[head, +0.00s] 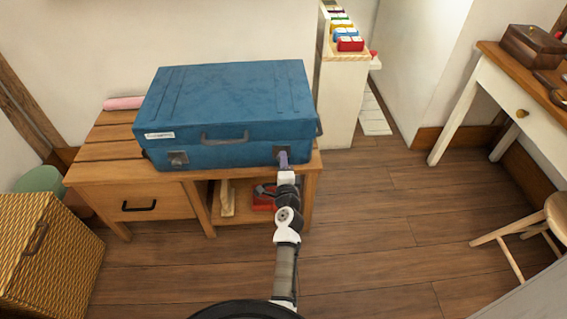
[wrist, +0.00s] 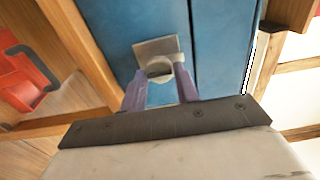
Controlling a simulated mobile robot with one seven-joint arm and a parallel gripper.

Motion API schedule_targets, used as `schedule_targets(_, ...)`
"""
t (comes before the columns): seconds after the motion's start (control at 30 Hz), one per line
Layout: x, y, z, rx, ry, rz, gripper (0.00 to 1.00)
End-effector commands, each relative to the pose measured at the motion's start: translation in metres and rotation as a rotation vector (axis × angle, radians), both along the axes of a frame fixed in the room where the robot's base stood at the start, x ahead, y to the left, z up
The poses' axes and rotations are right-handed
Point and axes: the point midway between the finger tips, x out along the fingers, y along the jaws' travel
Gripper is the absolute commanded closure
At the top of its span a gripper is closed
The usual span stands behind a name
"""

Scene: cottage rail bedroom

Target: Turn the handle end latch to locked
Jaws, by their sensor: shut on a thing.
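A blue suitcase (head: 225,105) lies flat with its lid down on a wooden bench. A dark handle (head: 224,138) is at the middle of its front face, and a label is on the front left. One metal latch (head: 177,158) is at the front left. Another metal latch (wrist: 155,48), with a square plate and a rounded loop, is at the front right. My gripper (head: 283,160) is at that right latch and mostly hides it in the head view. In the wrist view its purple fingers (wrist: 160,82) are shut on the latch's loop, one each side.
The wooden bench (head: 145,177) has a drawer and an open shelf holding a red object (head: 263,196). A wicker basket (head: 50,250) stands at left. A white shelf unit (head: 340,100) stands behind right. The floor (head: 380,230) to the right is clear up to the stool (head: 540,225).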

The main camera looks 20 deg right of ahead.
Motion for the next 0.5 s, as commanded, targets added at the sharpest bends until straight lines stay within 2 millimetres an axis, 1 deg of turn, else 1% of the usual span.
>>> schedule_targets(0.03, 0.0007, -0.0008, 0.0023, 0.003, -0.005, -0.002, 0.92)
schedule_targets(0.37, 0.0007, -0.0007, 0.0022, 0.004, -0.005, -0.002, 0.92)
schedule_targets(0.4, 0.0007, -0.0007, 0.0022, 0.004, -0.005, -0.002, 0.66)
schedule_targets(0.5, 0.0006, -0.0005, 0.0018, 0.004, -0.004, -0.001, 0.53)
